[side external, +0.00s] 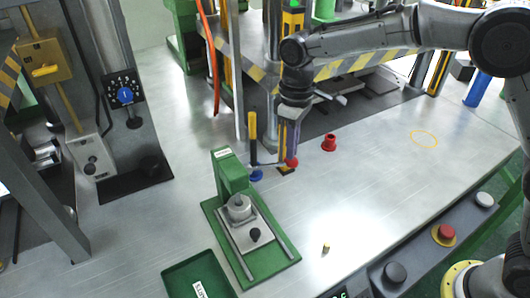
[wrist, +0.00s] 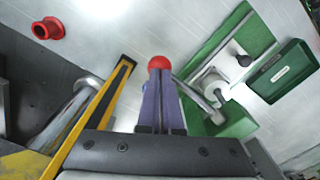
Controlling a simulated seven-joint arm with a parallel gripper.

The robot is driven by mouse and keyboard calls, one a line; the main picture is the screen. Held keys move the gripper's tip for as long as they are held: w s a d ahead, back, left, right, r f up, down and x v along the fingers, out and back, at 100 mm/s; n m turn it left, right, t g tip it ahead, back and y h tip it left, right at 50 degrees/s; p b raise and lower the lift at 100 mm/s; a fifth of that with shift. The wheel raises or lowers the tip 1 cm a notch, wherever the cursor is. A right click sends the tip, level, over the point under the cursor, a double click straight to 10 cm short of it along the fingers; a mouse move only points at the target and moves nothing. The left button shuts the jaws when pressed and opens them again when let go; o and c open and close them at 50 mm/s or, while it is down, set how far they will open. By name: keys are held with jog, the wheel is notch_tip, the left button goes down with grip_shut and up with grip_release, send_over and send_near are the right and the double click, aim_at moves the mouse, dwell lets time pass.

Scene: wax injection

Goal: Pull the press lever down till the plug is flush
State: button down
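The small green press (side external: 229,172) stands on the bench with its base plate toward the camera, and it also shows in the wrist view (wrist: 234,122). A round metal piece (side external: 239,207) sits on its bed. A grey lever rod (wrist: 195,93) runs from the press toward a red ball knob (wrist: 159,62), which also shows in the side view (side external: 292,161). My gripper (side external: 291,152) points down at the knob. In the wrist view its purple fingers (wrist: 160,73) lie close together, with their tips at the knob. The plug and its fit cannot be made out.
A yellow-and-black post (side external: 253,130) stands close to my gripper, left of it in the side view. A red flanged part (side external: 329,142) lies to the right. A green tray (side external: 178,280) is near the front. The bench at right is mostly clear.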

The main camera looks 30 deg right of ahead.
jog(key=shift+d+f, duration=0.1)
jog(key=shift+f, duration=0.2)
notch_tip(320, 180, up, 12)
dwell(1.2)
jog(key=shift+f, duration=0.1)
dwell(0.5)
jog(key=s+d+r+m+t, duration=0.1)
jog(key=s+d+r+t, duration=0.1)
jog(key=s+d+r, duration=0.35)
jog(key=s+d+r+m+t, duration=0.1)
jog(key=s+d+r, duration=0.1)
jog(key=s+d, duration=0.25)
jog(key=s+d+r+m, duration=0.1)
jog(key=s+d+r, duration=0.2)
jog(key=s, duration=0.2)
jog(key=s+d+f+m+t, duration=0.2)
jog(key=s+d+f+m, duration=0.1)
jog(key=s+f, duration=1)
jog(key=shift+s+d+f+t, duration=0.2)
jog(key=shift+d+f+t, duration=0.15)
jog(key=shift+d, duration=0.15)
